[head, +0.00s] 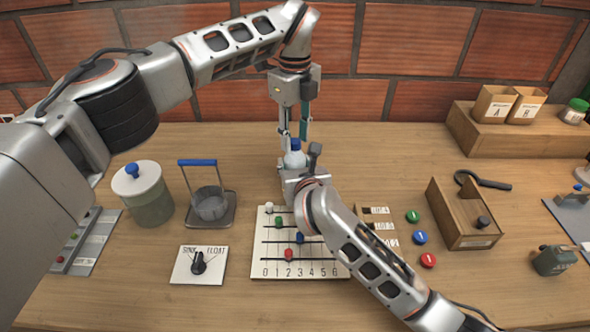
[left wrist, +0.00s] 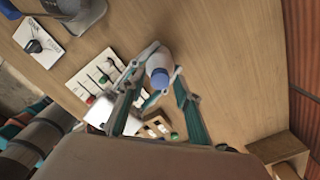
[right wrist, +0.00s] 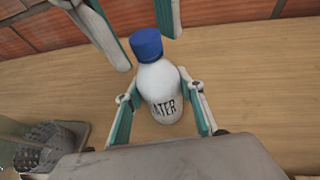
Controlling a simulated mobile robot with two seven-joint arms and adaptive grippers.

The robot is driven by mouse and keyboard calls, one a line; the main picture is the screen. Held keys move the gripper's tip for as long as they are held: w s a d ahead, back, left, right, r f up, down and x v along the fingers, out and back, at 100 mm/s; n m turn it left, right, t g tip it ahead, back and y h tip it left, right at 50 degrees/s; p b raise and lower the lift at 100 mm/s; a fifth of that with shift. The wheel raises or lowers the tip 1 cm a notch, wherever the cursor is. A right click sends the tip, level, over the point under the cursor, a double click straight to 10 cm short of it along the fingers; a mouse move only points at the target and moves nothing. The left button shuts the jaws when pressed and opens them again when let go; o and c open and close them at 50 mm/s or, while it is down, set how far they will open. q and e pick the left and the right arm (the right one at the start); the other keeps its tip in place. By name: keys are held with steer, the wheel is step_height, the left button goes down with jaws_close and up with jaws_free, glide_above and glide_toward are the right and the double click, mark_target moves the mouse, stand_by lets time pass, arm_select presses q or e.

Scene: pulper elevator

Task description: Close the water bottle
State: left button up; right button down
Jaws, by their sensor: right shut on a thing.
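The white water bottle (right wrist: 165,88), with "ATER" legible on its side, stands upright at the middle of the table (head: 360,145). My right gripper (right wrist: 162,100) is shut on its body from the near side. The blue cap (right wrist: 146,44) sits on top of the bottle; I cannot tell how tightly. It also shows in the left wrist view (left wrist: 160,78) and small in the head view (head: 295,143). My left gripper (head: 294,135) points down from above, open, its fingers on either side of the cap with a gap visible in the right wrist view.
A bead board (head: 262,262) lies just in front of the bottle, partly under my right arm. A lidded canister (head: 150,205) and a blue-handled basket (head: 211,205) stand left. A wooden box (head: 462,225) and colored buttons lie right. A brick wall (head: 420,50) closes the back.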

arm_select(q)
jaws_close()
steer(key=m, duration=1.1)
steer(key=shift+o, duration=0.4)
jaws_free()
